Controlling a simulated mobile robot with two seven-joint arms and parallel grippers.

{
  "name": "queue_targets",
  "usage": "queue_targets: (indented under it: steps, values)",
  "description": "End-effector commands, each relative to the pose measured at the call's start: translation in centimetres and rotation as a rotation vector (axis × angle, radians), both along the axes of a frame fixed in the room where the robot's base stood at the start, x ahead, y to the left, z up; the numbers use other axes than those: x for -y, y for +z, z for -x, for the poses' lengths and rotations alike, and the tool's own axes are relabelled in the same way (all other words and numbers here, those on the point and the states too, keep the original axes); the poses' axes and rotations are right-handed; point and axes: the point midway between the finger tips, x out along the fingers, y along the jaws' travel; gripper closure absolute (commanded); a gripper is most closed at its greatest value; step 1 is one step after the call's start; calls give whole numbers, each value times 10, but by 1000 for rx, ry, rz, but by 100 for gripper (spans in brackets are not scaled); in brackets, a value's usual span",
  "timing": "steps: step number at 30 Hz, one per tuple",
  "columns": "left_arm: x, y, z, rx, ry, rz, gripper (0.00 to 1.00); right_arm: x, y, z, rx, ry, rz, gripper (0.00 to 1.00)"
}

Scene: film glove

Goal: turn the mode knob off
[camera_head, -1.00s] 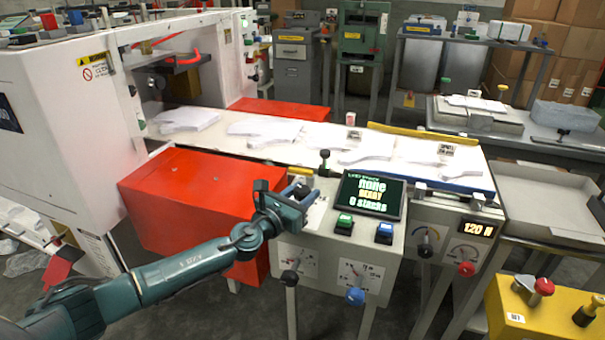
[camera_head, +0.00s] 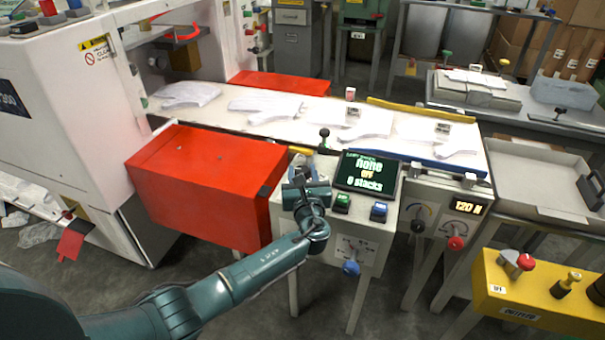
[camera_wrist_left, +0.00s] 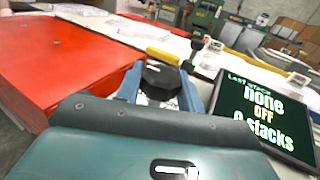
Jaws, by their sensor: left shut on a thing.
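The mode knob (camera_wrist_left: 160,80) is a dark, faceted knob on top of the white control box (camera_head: 378,235). In the left wrist view it sits between my two blue-grey fingers. My left gripper (camera_head: 302,172) is shut on it, reaching down from the near side. In the head view my own gripper and wrist hide the knob. The dark display (camera_head: 366,174), just right of the gripper, reads "none", "OFF" and "0 stacks"; it also shows in the left wrist view (camera_wrist_left: 265,118). My right gripper is not in view.
A red box (camera_head: 200,190) stands close left of the gripper. A green button (camera_head: 342,202) and a blue button (camera_head: 379,211) lie just right. A blue knob (camera_head: 351,268) is on the box's front. White glove shapes (camera_head: 270,104) lie on the belt behind.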

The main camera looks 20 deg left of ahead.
Motion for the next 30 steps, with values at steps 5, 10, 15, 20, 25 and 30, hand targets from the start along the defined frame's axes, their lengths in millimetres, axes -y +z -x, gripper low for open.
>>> queue_targets:
  steps: [5,10,15,20,25,30]
  values:
    - [0,-1,0,0,33,0,85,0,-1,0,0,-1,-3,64]
    - [0,0,0,-1,43,0,85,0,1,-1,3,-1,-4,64]
    - [0,0,0,0,43,0,85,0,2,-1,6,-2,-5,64]
    - [0,0,0,0,42,1,58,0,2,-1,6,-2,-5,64]
    - [0,0,0,0,42,1,44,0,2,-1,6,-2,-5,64]
    - [0,0,0,0,41,1,42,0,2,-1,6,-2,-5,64]
